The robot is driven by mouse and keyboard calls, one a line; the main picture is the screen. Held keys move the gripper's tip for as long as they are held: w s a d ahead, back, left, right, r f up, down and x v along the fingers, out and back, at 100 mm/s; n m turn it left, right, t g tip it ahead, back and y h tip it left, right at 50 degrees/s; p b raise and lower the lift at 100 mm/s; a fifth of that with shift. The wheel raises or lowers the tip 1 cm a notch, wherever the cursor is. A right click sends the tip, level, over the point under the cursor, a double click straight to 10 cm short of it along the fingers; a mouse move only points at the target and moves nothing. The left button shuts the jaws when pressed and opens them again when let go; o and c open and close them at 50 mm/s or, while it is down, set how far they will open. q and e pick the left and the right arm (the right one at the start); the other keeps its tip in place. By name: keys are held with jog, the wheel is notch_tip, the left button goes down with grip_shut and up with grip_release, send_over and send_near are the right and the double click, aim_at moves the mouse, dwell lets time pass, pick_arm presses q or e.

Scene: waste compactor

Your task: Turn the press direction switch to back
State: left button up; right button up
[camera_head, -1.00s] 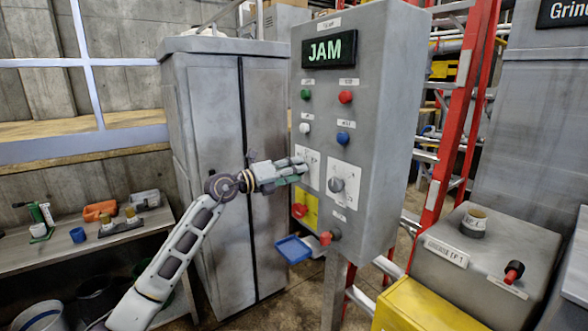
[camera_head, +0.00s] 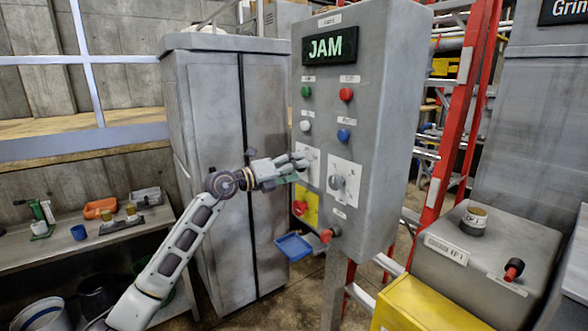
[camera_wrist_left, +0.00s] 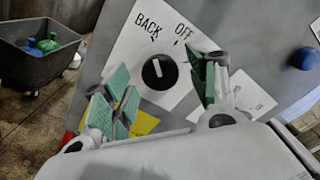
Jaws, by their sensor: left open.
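The press direction switch is a black round knob (camera_wrist_left: 159,73) with a white pointer line, on a white plate (camera_wrist_left: 127,52) marked BACK and OFF in the left wrist view. The pointer line points up towards the BACK mark. My left gripper (camera_wrist_left: 162,97) is open, its green-padded fingers apart on either side of the knob, with nothing held. In the head view my left gripper (camera_head: 298,170) is in front of the left white plate on the grey control panel (camera_head: 375,130) and hides the knob there. My right gripper is not in view.
A second plate with a grey knob (camera_head: 337,182) is just to the right. Green, red, white and blue buttons sit above; a red button (camera_head: 299,207) on yellow is below. A grey cabinet (camera_head: 215,110) stands behind my left arm. A red ladder (camera_head: 455,130) stands right.

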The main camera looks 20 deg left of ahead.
pick_arm(q)
jog(key=v, duration=1.1)
jog(key=shift+s+a, duration=0.3)
dwell(0.8)
